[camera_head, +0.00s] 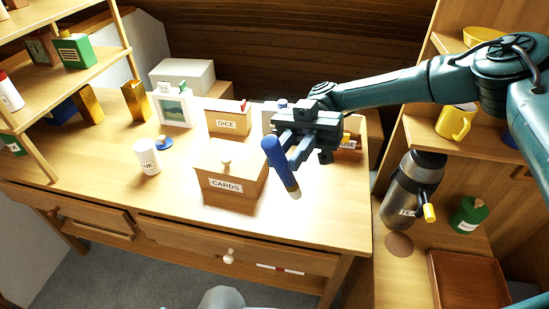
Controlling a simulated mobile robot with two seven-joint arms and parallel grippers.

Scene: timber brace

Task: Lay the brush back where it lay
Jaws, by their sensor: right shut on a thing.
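My right gripper (286,150) comes in from the right and is shut on a brush. The brush has a thick blue handle (274,153) and a short tan end (292,187) pointing down. It is held tilted above the right part of the wooden desk (325,215), just right of the box marked CARDS (238,186). I cannot tell its exact height over the desk. My left gripper is not in view.
My arm partly hides a box (350,147) at the right. The desk's front right is clear.

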